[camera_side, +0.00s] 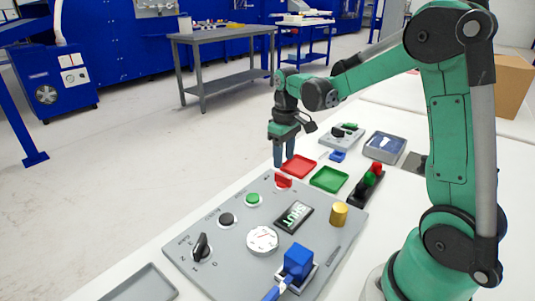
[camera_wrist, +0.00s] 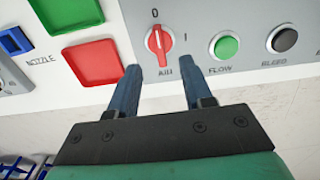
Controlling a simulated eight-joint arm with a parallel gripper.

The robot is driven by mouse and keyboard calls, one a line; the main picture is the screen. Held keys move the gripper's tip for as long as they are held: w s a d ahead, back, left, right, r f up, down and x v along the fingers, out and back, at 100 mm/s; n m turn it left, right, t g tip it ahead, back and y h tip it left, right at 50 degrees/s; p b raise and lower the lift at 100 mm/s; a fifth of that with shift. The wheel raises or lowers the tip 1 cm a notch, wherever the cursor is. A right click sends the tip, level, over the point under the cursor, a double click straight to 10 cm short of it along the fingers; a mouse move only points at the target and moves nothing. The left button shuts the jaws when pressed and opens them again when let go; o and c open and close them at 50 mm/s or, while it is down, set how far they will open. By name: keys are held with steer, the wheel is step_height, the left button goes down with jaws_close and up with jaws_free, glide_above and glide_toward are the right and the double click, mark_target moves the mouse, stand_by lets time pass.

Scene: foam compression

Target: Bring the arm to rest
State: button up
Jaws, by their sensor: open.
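My gripper (camera_side: 284,152) is open and empty, with its two blue fingers pointing down near the far left edge of the grey control panel (camera_side: 222,261). In the wrist view my gripper (camera_wrist: 160,88) has its fingers apart, one on each side below the red rotary knob (camera_wrist: 159,46); the fingers appear clear of the knob. In the side view the red knob (camera_side: 284,182) stands just below and in front of the fingers. The green arm bends from its base at the right and reaches over the table to the left.
The panel has a green button (camera_side: 253,199), a black button (camera_side: 227,219), a "SHUT" display (camera_side: 294,217), a yellow cylinder (camera_side: 339,213) and a blue plug (camera_side: 298,262). A red tray (camera_side: 298,166) and a green tray (camera_side: 329,179) lie beyond. Bare white table is at the right.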

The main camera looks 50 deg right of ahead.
steer(key=shift+r, duration=0.2)
steer(key=shift+a+r, duration=0.1)
steer(key=s+a+r+t, duration=0.2)
steer(key=s+a+t, duration=0.1)
steer(key=a, duration=0.3)
steer(key=s+a+r+t, duration=0.2)
steer(key=s+a+t, duration=0.1)
steer(key=a, duration=0.3)
steer(key=shift+s+a+r+t, duration=0.15)
steer(key=shift+s+r+t, duration=0.25)
steer(key=shift+t, duration=0.2)
